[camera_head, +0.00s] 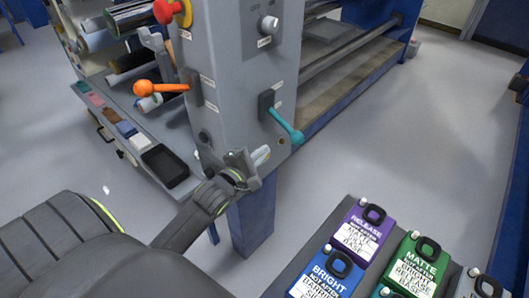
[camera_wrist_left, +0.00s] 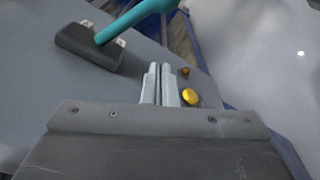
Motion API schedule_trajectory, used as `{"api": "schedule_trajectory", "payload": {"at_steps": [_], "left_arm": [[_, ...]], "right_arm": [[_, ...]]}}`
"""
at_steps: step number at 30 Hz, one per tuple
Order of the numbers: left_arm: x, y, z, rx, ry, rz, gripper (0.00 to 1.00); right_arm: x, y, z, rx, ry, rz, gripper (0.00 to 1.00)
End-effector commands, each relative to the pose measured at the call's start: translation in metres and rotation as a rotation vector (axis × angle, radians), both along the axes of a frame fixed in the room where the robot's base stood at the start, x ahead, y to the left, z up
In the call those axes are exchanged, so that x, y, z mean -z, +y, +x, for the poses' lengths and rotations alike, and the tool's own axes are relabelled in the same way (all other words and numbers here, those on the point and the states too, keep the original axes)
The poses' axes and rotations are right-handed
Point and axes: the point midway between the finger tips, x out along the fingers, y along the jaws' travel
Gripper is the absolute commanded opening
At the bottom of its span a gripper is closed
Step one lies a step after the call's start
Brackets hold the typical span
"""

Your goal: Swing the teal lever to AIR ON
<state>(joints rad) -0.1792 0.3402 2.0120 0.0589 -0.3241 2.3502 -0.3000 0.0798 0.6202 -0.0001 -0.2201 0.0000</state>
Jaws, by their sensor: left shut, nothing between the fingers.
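The teal lever (camera_head: 284,124) sits on the grey machine column, in the head view. It slants down and to the right from its dark mount (camera_head: 266,103), its rounded end lowest. In the left wrist view the teal lever (camera_wrist_left: 132,20) crosses the top, running up and right from the dark mount (camera_wrist_left: 88,47). My left gripper (camera_head: 262,155) is shut and empty, just below and left of the lever's end. In the left wrist view its fingertips (camera_wrist_left: 160,68) are together, apart from the lever. I cannot read the lever's labels. My right gripper is not in view.
An orange-knobbed lever (camera_head: 160,88), a red knob (camera_head: 163,11) and a grey dial (camera_head: 269,25) are on the same column. A yellow button (camera_wrist_left: 190,97) lies beside the fingers in the wrist view. Labelled packs (camera_head: 362,232) rest at the lower right. Floor right of the machine is clear.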

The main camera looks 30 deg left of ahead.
Motion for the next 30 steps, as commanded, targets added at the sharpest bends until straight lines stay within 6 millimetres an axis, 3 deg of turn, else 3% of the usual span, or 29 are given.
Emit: {"api": "schedule_trajectory", "payload": {"at_steps": [12,19,30], "left_arm": [[0.004,-0.003,0.080,0.000,-0.001,-0.002,0.00],[-0.011,-0.029,0.066,0.000,0.000,-0.003,0.00],[-0.014,-0.034,0.063,-0.001,0.000,0.001,0.00]], "right_arm": [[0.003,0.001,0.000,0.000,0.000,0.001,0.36],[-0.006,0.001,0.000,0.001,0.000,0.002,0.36],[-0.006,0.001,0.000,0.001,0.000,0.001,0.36]]}}
